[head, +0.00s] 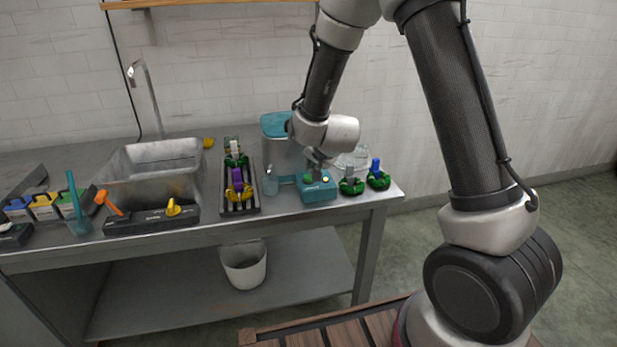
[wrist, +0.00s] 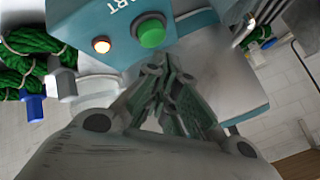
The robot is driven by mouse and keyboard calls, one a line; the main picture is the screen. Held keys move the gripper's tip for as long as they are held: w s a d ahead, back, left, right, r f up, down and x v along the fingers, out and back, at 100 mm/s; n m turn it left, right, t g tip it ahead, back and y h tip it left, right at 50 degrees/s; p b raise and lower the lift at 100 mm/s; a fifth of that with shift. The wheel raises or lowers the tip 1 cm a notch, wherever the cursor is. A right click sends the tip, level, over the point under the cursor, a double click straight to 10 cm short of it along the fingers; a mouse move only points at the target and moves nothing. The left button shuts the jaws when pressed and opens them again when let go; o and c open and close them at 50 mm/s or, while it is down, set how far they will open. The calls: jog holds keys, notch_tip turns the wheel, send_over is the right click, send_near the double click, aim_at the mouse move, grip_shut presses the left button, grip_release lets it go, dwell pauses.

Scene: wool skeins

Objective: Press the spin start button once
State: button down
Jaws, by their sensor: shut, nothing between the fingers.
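The spin start button is a green round button (wrist: 151,32) on a teal control box, under white lettering ending in "RT" in the wrist view. A small lit lamp (wrist: 101,45) sits beside it. In the head view the teal control box (head: 319,193) stands near the front right of the counter, before the teal-lidded spinner (head: 276,124). My gripper (wrist: 168,63) is shut and empty, its fingertips close to the button's edge. I cannot tell whether they touch it. In the head view my gripper (head: 316,166) is over the box, partly hiding its top.
A slatted rack (head: 240,207) with skeins stands left, with a clear cup (head: 270,181) between. A metal sink (head: 160,165) is farther left. A white bucket (head: 244,266) stands on the lower shelf.

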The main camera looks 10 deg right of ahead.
jog(key=shift+r, duration=0.1)
jog(key=shift+r, duration=2.4)
jog(key=s+f+n+g+y, duration=0.2)
jog(key=s+n+g, duration=0.4)
jog(key=s, duration=0.8)
jog(key=s+d+r+n+h, duration=0.1)
jog(key=s+d+r, duration=0.6)
jog(key=s+r, duration=0.2)
jog(key=s+d+r+n+t+h, duration=0.1)
jog(key=s+d+r, duration=0.7)
jog(key=s, duration=0.4)
jog(key=shift+s+d+r+h, duration=0.15)
jog(key=shift+s+r+h, duration=0.25)
jog(key=shift+r, duration=0.15)
